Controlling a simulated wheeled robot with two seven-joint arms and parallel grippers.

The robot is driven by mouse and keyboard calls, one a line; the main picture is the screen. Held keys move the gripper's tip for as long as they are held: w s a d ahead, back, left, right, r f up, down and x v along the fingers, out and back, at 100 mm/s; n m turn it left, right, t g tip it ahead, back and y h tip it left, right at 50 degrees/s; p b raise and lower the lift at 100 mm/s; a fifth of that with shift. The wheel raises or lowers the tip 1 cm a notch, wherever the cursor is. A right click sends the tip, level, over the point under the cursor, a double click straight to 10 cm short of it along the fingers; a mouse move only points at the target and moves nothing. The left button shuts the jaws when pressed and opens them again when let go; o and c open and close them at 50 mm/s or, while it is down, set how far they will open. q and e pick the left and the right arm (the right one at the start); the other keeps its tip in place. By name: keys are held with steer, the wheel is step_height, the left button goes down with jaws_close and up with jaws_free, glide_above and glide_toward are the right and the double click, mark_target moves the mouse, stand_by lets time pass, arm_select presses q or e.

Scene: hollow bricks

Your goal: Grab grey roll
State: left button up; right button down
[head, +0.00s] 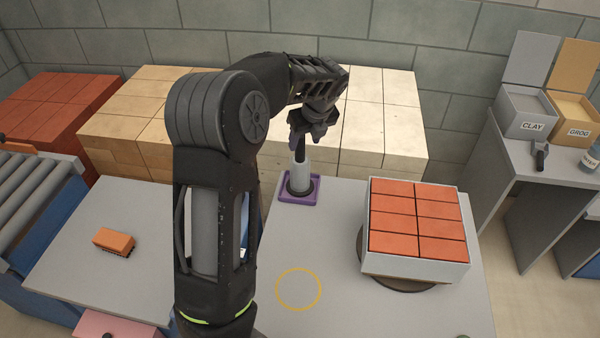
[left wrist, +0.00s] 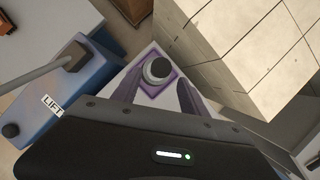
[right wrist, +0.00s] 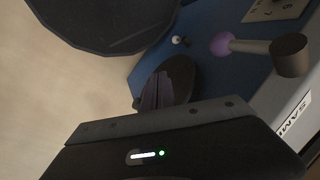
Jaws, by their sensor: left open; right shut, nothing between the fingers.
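The grey roll (head: 301,176) stands upright on a purple square holder (head: 313,194) at the back of the table. My left gripper (head: 297,143) is above the roll, pointing down, with open jaws. In the left wrist view the roll (left wrist: 157,70) shows end-on, with a dark centre, between and beyond the two spread fingers (left wrist: 158,92). Nothing is in the fingers. My right gripper (right wrist: 166,92) shows only in the right wrist view, its fingers together and empty, away from the roll.
A tray of orange bricks (head: 415,222) stands on a turntable at the right of the table. A yellow ring (head: 299,289) marks the bare table front. Pale blocks (head: 375,125) are stacked behind the roll. An orange brick (head: 114,240) lies at left.

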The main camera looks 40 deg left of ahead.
mark_target(300, 146)
arm_select(q)
steer(key=b+x, duration=0.4)
steer(key=x, duration=0.1)
steer(key=shift+a+f, duration=0.1)
steer(key=shift+a, duration=0.2)
stand_by(0.4)
jaws_close()
stand_by(0.3)
stand_by(0.9)
